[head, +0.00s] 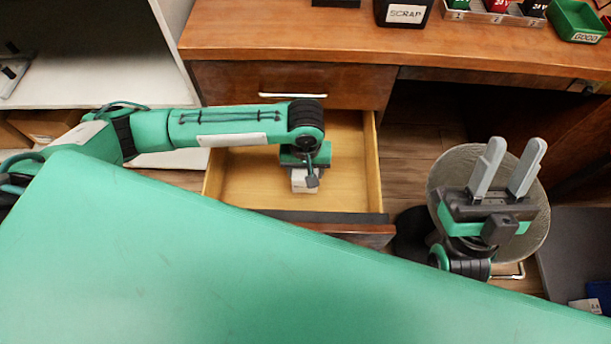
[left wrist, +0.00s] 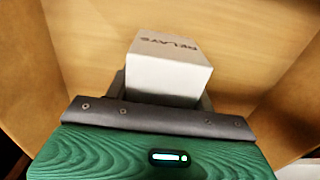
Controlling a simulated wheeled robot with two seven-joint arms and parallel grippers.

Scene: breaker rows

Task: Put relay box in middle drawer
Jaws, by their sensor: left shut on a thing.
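The relay box (left wrist: 168,70) is a small white box with "RELAYS" printed on it. In the head view it shows as a pale block (head: 304,181) below my left gripper (head: 305,178). My left gripper is shut on the box and holds it inside the open drawer (head: 355,180). Whether the box touches the drawer floor I cannot tell. The open drawer is below a closed top drawer (head: 345,85) of the wooden desk. My right gripper (head: 511,165) is open and empty, to the right of the drawer, above a round stool seat.
On the desk top (head: 290,28) stand a black SCRAP bin (head: 404,12), a tray with several small coloured items (head: 495,14) and a green GOOD bin (head: 577,20). The round stool (head: 446,165) is right of the drawer. The drawer has bare floor around the box.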

